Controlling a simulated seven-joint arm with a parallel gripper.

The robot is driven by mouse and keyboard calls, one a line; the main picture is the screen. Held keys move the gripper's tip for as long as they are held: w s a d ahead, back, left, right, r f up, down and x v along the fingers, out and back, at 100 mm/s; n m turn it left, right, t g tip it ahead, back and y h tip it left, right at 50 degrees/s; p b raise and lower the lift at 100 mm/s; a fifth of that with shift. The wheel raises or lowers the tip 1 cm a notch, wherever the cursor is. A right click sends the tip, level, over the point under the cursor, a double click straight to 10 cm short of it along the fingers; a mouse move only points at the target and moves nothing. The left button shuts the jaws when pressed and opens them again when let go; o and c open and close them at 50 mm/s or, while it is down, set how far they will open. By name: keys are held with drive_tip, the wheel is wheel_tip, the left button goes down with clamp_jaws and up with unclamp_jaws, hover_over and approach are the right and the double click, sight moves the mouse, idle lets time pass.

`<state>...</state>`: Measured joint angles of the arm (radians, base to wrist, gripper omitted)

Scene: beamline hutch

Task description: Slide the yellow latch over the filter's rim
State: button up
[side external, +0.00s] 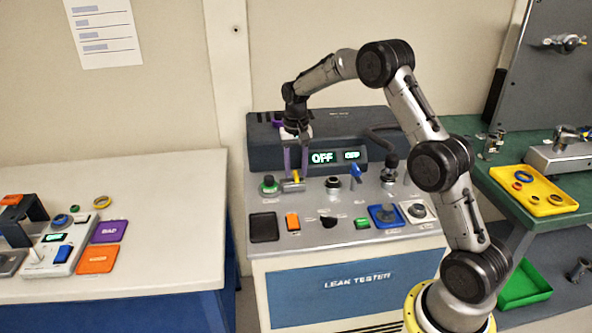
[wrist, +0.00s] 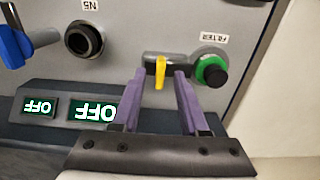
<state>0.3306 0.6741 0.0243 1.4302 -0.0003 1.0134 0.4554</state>
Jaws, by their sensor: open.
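The yellow latch (wrist: 160,73) stands on a short dark slide beside the filter in the wrist view. In the side view the latch (side external: 296,177) shows small below my gripper (side external: 295,169). The filter (wrist: 211,70) has a green rim and a black round middle, under a FILTER label. The latch sits to one side of the rim, apart from it. The filter (side external: 269,184) is left of the latch in the side view. My gripper (wrist: 160,78) is open, with one purple finger on each side of the latch and visible gaps between. The finger nearer the filter lies between latch and filter.
The leak tester panel carries a dark N2 port (wrist: 84,39), a blue lever (side external: 355,173) and a black knob (side external: 389,162). Two displays read OFF (side external: 321,157). A black square pad (side external: 263,227) and an orange switch (side external: 293,221) lie in front of the filter.

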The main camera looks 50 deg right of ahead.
drive_tip(key=shift+f, duration=0.4)
clamp_jaws()
idle(1.3)
